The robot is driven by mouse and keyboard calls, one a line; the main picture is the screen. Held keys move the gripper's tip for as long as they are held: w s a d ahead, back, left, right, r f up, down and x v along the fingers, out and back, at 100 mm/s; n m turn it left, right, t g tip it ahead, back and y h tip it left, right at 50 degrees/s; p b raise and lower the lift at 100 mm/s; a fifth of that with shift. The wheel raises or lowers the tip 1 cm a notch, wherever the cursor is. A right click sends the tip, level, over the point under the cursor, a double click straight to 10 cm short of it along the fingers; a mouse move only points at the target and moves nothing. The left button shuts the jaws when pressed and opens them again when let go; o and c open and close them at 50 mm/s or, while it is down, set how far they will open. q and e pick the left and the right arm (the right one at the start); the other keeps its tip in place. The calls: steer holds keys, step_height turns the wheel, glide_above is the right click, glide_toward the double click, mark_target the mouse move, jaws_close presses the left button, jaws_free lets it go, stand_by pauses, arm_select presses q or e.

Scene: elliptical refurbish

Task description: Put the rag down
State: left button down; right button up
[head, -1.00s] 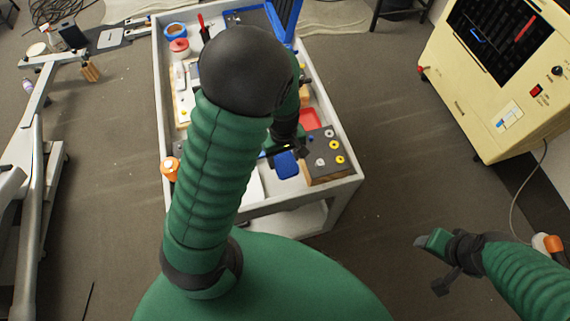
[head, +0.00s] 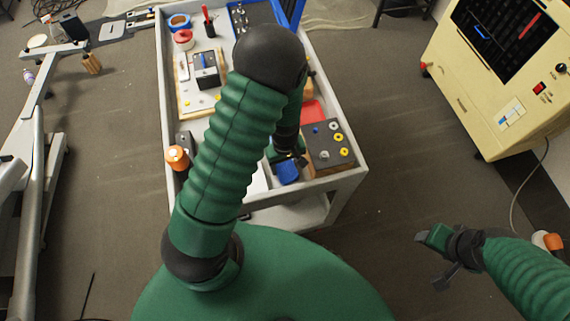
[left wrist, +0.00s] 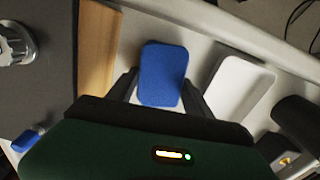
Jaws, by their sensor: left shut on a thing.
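The rag (left wrist: 162,75) is a blue rounded rectangle between the two dark fingers of my left gripper (left wrist: 160,90) in the left wrist view. The gripper is shut on it, with a finger at each side. In the head view the blue rag (head: 287,173) shows just below my left gripper (head: 288,160), over the near end of the cart. I cannot tell whether the rag touches the cart's surface. My right gripper (head: 436,262) is at the lower right, over the floor and away from the cart; its jaws are too unclear to read.
The grey cart (head: 350,178) has a raised rim. A dark board with knobs (head: 328,150) lies right of the rag, and a white tray (left wrist: 239,88) is beside it in the wrist view. An orange-topped container (head: 176,157) stands at the left edge. A cream machine (head: 490,110) stands right.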

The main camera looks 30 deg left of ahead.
mark_target(286, 166)
arm_select(q)
steer(key=shift+w+d, duration=0.1)
steer(key=shift+d, duration=0.2)
steer(key=c, duration=0.6)
jaws_free()
steer(key=shift+o, duration=0.9)
steer(key=shift+a+f, duration=0.1)
steer(key=shift+a, duration=0.05)
arm_select(e)
steer(key=shift+d+f, duration=0.15)
steer(key=shift+d, duration=0.05)
steer(key=shift+w, duration=0.1)
arm_select(q)
steer(key=shift+f+b, duration=0.2)
steer(key=shift+b, duration=0.25)
step_height(286, 166, up, 17)
steer(key=p, duration=0.3)
steer(key=s+d+r+m+t, duration=0.2)
steer(key=s+d+m, duration=0.2)
steer(key=m, duration=0.7)
steer(key=shift+s+d+r+t, duration=0.2)
steer(key=shift+d+r+t, duration=0.15)
steer(key=shift+d, duration=0.15)
arm_select(e)
steer(key=shift+w+v, duration=0.25)
steer(key=shift+v, duration=0.9)
